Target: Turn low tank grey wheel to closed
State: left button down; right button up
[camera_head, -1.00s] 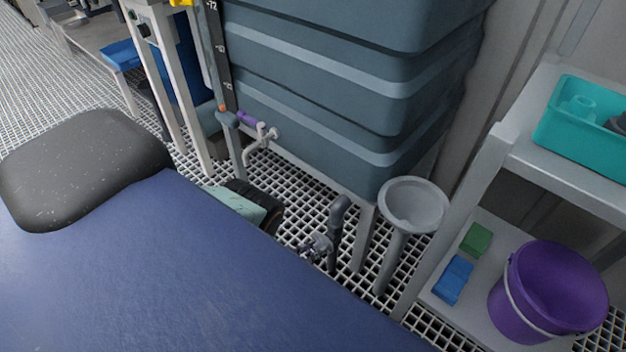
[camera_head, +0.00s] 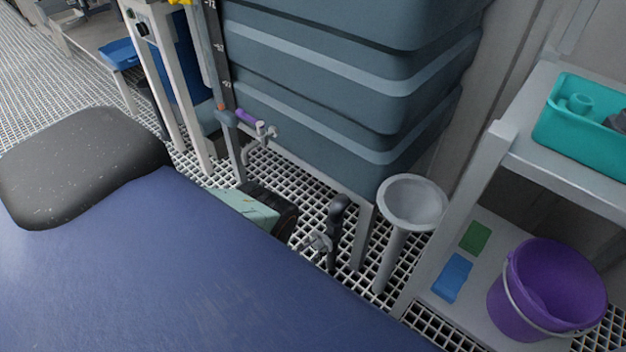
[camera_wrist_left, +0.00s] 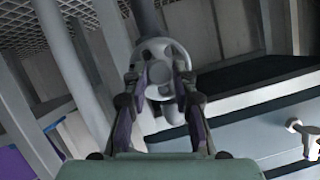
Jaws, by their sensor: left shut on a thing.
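The low tank is the large blue-grey vessel (camera_head: 300,90) on pale legs. The grey wheel (camera_head: 320,242) is small and sits low by the dark pipe (camera_head: 338,212), just above the grating. In the left wrist view the grey wheel (camera_wrist_left: 160,50) is a round spoked disc at the end of a pipe. My left gripper (camera_wrist_left: 158,84) has its two dark fingers on either side of the wheel's lower part and is shut on it. In the head view the gripper's pale green body (camera_head: 248,208) shows left of the wheel; its fingertips are hard to make out. My right gripper is not in view.
A grey funnel (camera_head: 413,203) on a post stands right of the wheel. A purple-handled tap (camera_head: 252,121) is on the tank's left side. A shelf at right holds a purple bucket (camera_head: 545,290) and a teal bin (camera_head: 580,150). My blue body fills the lower left.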

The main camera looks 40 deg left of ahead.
pick_arm(q)
jog(key=shift+m+y, duration=0.3)
jog(key=shift+m, duration=0.1)
dwell(0.4)
jog(key=c, duration=1.1)
grip_release()
jog(key=v, duration=1.2)
jog(key=shift+s+d+f, duration=0.1)
jog(key=shift+d+f, duration=0.1)
